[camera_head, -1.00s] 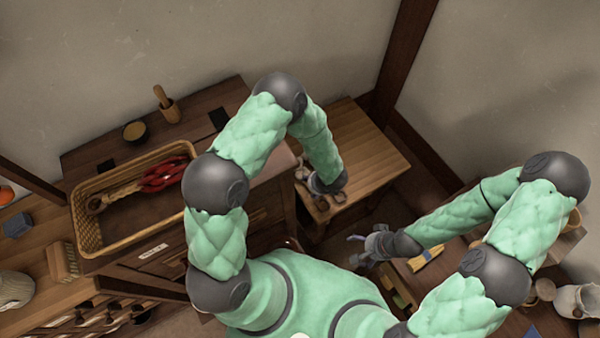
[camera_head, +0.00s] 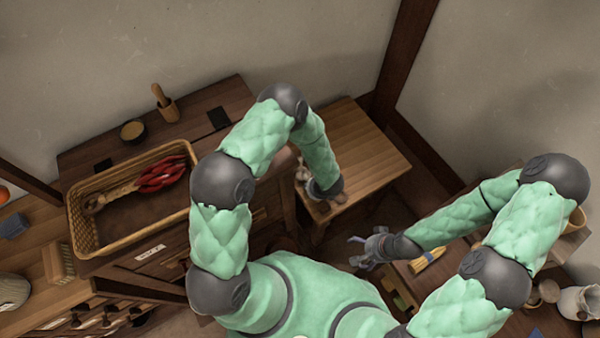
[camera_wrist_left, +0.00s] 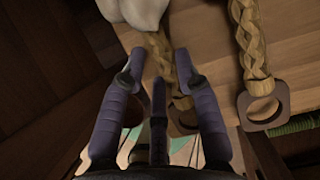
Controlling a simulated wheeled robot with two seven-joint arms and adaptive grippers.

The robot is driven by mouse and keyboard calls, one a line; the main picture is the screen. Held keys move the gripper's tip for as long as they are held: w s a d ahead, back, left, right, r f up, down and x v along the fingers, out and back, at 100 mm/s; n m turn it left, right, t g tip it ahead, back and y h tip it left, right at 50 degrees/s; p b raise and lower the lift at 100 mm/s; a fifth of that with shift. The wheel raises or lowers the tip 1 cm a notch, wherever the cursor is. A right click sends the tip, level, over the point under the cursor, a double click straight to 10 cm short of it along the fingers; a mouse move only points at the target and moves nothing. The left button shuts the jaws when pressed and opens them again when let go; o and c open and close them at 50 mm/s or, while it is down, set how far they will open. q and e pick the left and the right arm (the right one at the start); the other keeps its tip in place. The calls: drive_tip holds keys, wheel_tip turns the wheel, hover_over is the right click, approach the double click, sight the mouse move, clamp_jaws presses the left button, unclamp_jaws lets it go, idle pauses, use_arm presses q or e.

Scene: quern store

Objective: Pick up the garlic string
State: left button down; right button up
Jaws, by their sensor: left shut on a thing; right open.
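The garlic string shows in the left wrist view as a tan braid (camera_wrist_left: 157,45) with white bulbs (camera_wrist_left: 138,9) at the top edge. My left gripper (camera_wrist_left: 160,72) is shut on the braid, with fingers on both sides. A wooden ring end below it is partly hidden by the fingers. In the head view the left gripper (camera_head: 324,192) is over the near left corner of a small wooden table (camera_head: 365,155), and pale bulbs (camera_head: 302,173) show beside it. My right gripper (camera_head: 369,247) is open and empty, away from the string.
A second braid (camera_wrist_left: 249,42) with a wooden ring end (camera_wrist_left: 264,104) lies close to the right in the left wrist view. A wicker basket (camera_head: 86,232) on the left holds a string of red peppers (camera_head: 162,174). The small table's far part is clear.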

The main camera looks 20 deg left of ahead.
use_arm(q)
wheel_tip(320, 180, up, 10)
drive_tip(key=p, duration=0.2)
drive_tip(key=shift+p, duration=0.3)
idle(0.9)
